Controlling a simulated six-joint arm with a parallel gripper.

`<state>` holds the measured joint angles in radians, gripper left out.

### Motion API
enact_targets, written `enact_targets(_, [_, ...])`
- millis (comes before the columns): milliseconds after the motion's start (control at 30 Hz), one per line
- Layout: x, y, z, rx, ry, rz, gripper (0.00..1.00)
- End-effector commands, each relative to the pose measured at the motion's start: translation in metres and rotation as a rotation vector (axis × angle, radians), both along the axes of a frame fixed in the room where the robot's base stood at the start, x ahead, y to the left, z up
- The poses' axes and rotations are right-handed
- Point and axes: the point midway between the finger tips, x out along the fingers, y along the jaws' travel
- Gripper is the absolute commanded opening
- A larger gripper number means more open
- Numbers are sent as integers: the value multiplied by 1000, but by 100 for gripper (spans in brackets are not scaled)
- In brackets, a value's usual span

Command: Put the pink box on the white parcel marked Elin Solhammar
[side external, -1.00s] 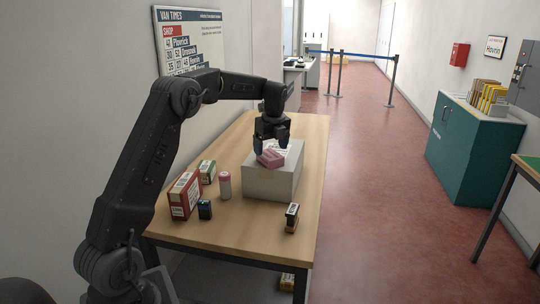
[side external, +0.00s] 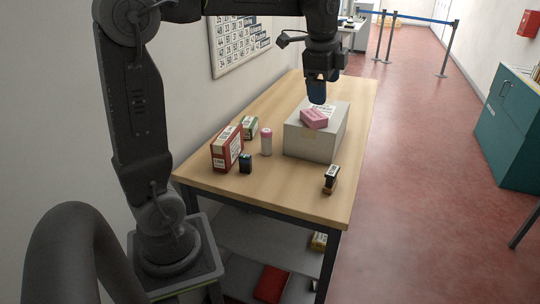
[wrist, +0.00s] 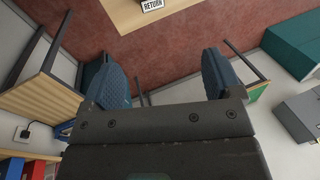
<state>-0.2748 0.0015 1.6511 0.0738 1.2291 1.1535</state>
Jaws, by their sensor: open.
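The pink box and parcel do not show there.
On the table (side external: 221,190) stand a red box (side external: 227,149), a green box (side external: 250,127), a pink-capped white tube (side external: 266,143), a small dark box (side external: 245,164) and a stamp (side external: 331,179). A teal cabinet (side external: 513,130) stands right.

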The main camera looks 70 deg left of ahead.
Motion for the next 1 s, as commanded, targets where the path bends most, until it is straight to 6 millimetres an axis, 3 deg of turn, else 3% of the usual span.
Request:
enact_targets(33, [-22, -21, 1, -28, -44, 72, 85])
enact_targets(200, [-91, -73, -17, -167, -177, 364, 85])
enact_targets(300, [-127, -94, -35, -260, -235, 523, 85])
enact_targets(433, [-163, -111, -59, -363, -281, 682, 85])
enact_targets(633, [-185, -120, -79, -441, -304, 799, 85])
enact_targets(1000, [-186, -121, -80, -444, -303, 809, 85])
